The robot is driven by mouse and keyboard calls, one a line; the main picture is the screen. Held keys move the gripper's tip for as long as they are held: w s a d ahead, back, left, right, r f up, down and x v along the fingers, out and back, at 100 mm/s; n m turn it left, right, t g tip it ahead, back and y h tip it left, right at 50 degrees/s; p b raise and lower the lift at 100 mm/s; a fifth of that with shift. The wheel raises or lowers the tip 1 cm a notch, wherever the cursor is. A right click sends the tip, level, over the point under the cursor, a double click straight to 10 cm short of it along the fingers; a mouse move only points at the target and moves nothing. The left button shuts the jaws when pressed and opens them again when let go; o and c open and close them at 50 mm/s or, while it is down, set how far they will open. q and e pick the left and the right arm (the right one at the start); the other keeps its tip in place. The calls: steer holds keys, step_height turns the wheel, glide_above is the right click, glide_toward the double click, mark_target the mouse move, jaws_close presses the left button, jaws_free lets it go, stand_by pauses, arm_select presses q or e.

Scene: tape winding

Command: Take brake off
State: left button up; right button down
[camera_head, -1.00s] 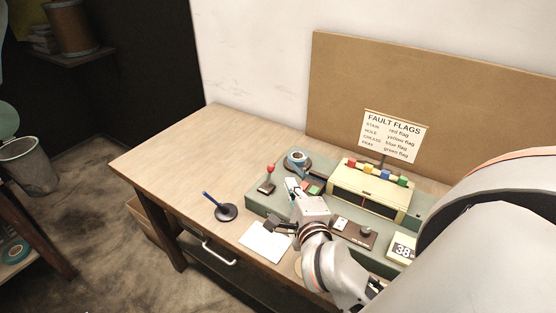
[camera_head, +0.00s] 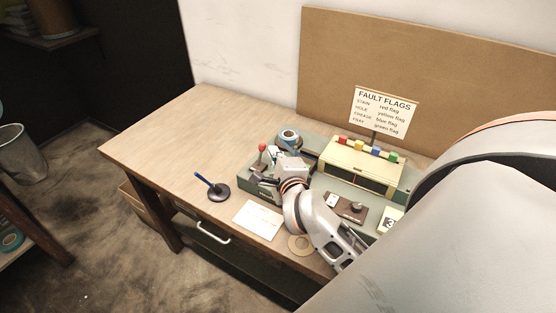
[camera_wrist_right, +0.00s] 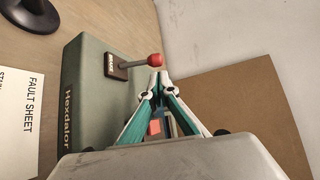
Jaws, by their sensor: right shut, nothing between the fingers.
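The brake lever (camera_head: 262,149), a grey rod with a red knob on a small dark brown base, stands at the left end of the green machine (camera_head: 255,169). In the right wrist view its red knob (camera_wrist_right: 154,59) is just beyond my fingertips, and the rod leans toward them. The label on its base (camera_wrist_right: 112,64) is too small to read surely. My right gripper (camera_head: 278,154) is to the right of the lever. In the wrist view its teal-padded fingers (camera_wrist_right: 157,80) meet at the tips, shut and empty. Whether they touch the knob I cannot tell. My left gripper is out of view.
A tape roll (camera_head: 289,138) sits behind the gripper. A cream box (camera_head: 362,165) with several coloured flags stands right, before the fault flags sign (camera_head: 385,112). A blue pen in a black holder (camera_head: 219,191) and a fault sheet (camera_head: 257,219) lie in front. The table's left is clear.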

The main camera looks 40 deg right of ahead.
steer(key=shift+x, duration=1.4)
